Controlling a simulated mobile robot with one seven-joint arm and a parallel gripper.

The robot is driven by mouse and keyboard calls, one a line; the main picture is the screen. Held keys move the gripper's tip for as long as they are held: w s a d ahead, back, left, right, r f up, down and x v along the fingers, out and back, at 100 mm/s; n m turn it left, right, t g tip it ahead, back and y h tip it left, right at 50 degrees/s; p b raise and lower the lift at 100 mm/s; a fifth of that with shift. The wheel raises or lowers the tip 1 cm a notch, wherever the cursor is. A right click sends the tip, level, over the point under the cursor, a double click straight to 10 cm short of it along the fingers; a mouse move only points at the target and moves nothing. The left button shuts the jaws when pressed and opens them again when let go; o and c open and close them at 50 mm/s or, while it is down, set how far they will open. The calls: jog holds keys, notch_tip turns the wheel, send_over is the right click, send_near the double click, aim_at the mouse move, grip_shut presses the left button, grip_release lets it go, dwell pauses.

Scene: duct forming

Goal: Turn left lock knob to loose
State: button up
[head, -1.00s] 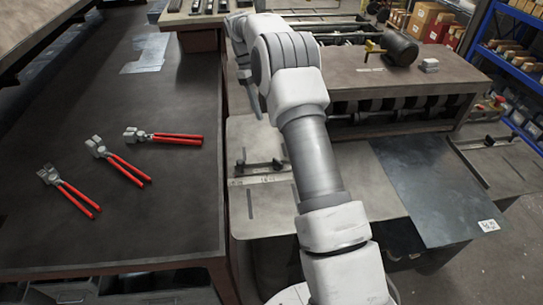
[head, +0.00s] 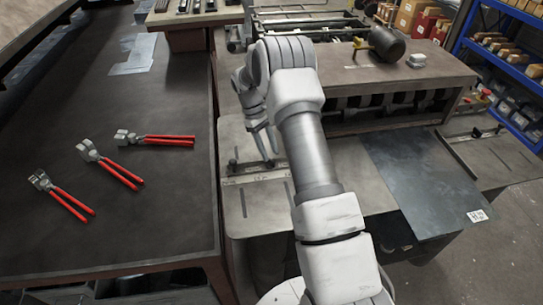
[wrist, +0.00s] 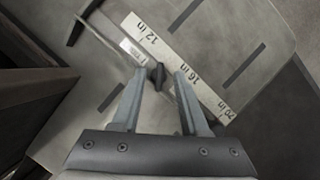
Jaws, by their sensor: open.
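A small dark knob (wrist: 157,76) stands on a flat bar beside a pale ruler strip (wrist: 175,62) in the wrist view. My gripper (wrist: 160,72) is open, with one fingertip on each side of this knob and a gap on both sides. Whether the fingertips reach down to the knob's height I cannot tell. In the head view my gripper (head: 267,148) points down over the right part of the bar. Another dark knob (head: 232,165) shows at the bar's left end, clear of the gripper. The knob under my gripper is mostly hidden there.
The grey machine table (head: 240,205) has dark slots. A dark bench (head: 110,225) on the left holds several red-handled pliers (head: 110,165). A metal sheet (head: 415,185) lies to the right. The raised machine body (head: 390,80) stands behind my arm.

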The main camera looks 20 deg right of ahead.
aim_at(273, 161)
jog(key=shift+x, duration=1.55)
grip_shut()
